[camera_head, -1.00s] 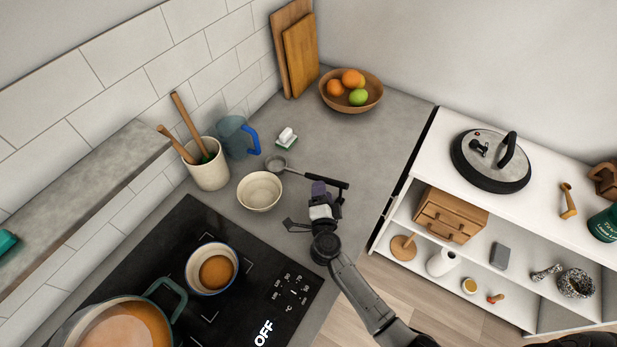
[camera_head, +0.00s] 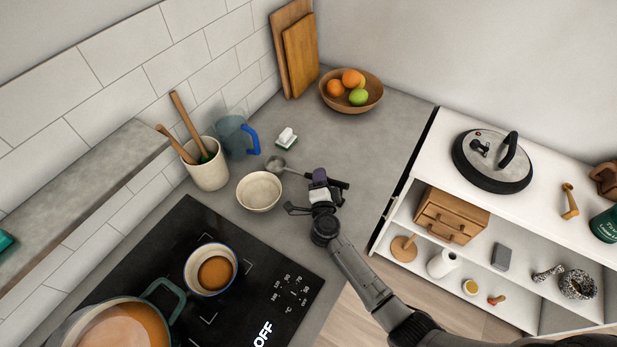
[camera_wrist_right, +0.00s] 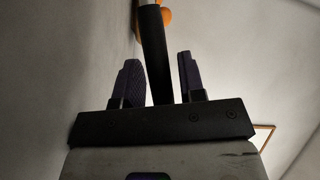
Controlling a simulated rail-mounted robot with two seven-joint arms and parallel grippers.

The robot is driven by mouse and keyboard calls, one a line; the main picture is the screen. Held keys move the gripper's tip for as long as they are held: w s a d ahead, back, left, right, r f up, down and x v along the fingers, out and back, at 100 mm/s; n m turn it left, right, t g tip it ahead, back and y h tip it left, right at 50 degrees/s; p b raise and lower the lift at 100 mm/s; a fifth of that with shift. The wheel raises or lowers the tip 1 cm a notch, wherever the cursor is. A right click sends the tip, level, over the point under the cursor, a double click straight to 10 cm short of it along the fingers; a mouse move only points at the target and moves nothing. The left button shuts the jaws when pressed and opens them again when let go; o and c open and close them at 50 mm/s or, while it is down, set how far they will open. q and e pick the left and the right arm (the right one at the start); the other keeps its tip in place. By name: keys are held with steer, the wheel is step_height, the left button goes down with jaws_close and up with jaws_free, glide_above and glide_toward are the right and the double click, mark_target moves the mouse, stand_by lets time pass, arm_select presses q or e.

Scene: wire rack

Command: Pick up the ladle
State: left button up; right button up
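The ladle has a small metal bowl (camera_head: 276,164) and a long black handle (camera_head: 342,184). It lies on the grey counter (camera_head: 400,120), beyond the cream bowl. My right gripper (camera_head: 319,181) is at the handle and hides part of it in the head view. In the right wrist view, the black handle (camera_wrist_right: 154,55) runs between the two purple fingers of my right gripper (camera_wrist_right: 160,82). Gaps show on both sides of the handle, so the gripper is open around it. My left gripper is not in view.
A cream bowl (camera_head: 259,191) stands just left of my right gripper. A utensil crock (camera_head: 207,171), a blue-handled pitcher (camera_head: 238,138) and a sponge (camera_head: 287,139) are near the wall. A fruit bowl (camera_head: 329,101) is farther back. The stove (camera_head: 225,311) is at front left.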

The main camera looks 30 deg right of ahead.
jaws_close()
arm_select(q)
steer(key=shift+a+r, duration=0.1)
arm_select(e)
steer(key=shift+r, duration=0.15)
